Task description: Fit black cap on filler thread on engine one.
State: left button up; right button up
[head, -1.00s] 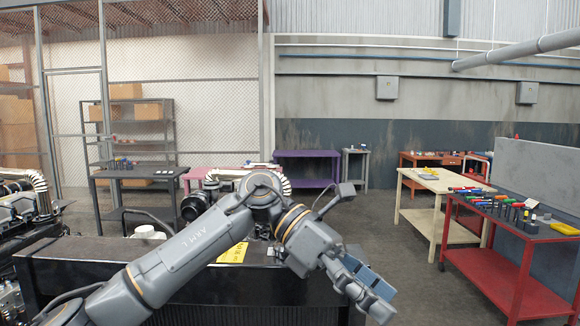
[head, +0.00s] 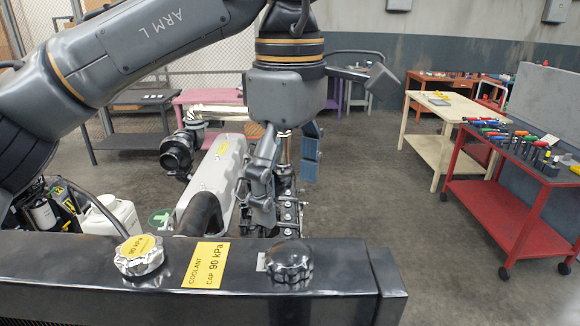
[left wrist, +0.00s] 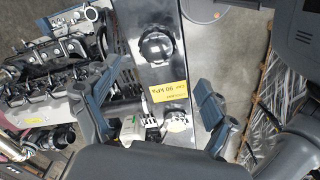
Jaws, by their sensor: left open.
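A black ribbed cap (head: 290,262) sits upright on the black top tank (head: 335,282), right of a yellow coolant label. It also shows in the left wrist view (left wrist: 155,46) as a round black knob on the black bar. I cannot tell whether it is on a thread or just resting. My left gripper (head: 287,200) hangs fingers down, above and behind the black cap in the head view. It is open and empty, with its fingers (left wrist: 157,78) spread wide in the left wrist view. I cannot make out a bare filler thread. My right gripper is not in view.
A silver cap with a yellow top (head: 138,255) sits left of the coolant label (head: 205,265). The engine's grey cover (head: 215,178) lies behind the tank. A white jug (head: 118,215) stands at left. A red tool cart (head: 520,185) and a cream table (head: 440,115) stand right; floor between is clear.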

aim_at(289, 251)
pick_arm(q)
notch_tip(289, 251, down, 2)
jog(key=shift+w+f+b, duration=0.2)
jog(key=shift+f+b, duration=0.45)
jog(key=shift+f, duration=0.05)
jog(key=f+b, duration=0.2)
jog(key=shift+w+f, duration=0.2)
jog(key=shift+f, duration=0.1)
jog(key=shift+s+f+b, duration=0.15)
jog(key=shift+f+b, duration=0.35)
jog(key=shift+f, duration=0.25)
jog(key=shift+f+b, duration=0.7)
jog(key=shift+f, duration=0.5)
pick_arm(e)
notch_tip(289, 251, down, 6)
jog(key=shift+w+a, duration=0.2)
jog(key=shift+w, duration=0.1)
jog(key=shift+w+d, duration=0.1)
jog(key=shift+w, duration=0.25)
pick_arm(q)
jog(key=c, duration=1.7)
grip_shut()
